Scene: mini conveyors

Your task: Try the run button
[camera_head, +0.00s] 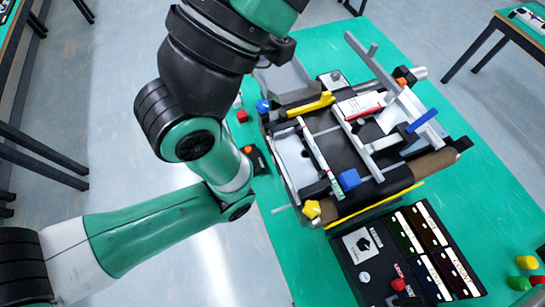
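A black control panel (350,262) lies on the green table in front of the conveyor. It carries a red button (398,285), a white plate with a black knob (362,243) and several labelled dark fields. The lettering is too small to read, so I cannot tell which control is the run button. A small black box with an orange-red top (255,160) sits at the table's left edge, partly beside my arm. A green, white and black arm of mine crosses the left and top of the view. Neither gripper shows.
The mini conveyor (335,150) fills the table's middle, with grey rails and a blue cube (349,180) on it. A yellow piece (312,209) is at its front left corner. A red cube (242,116) lies left. Coloured pieces (526,262) lie at right. The green table (300,255) is clear left of the panel.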

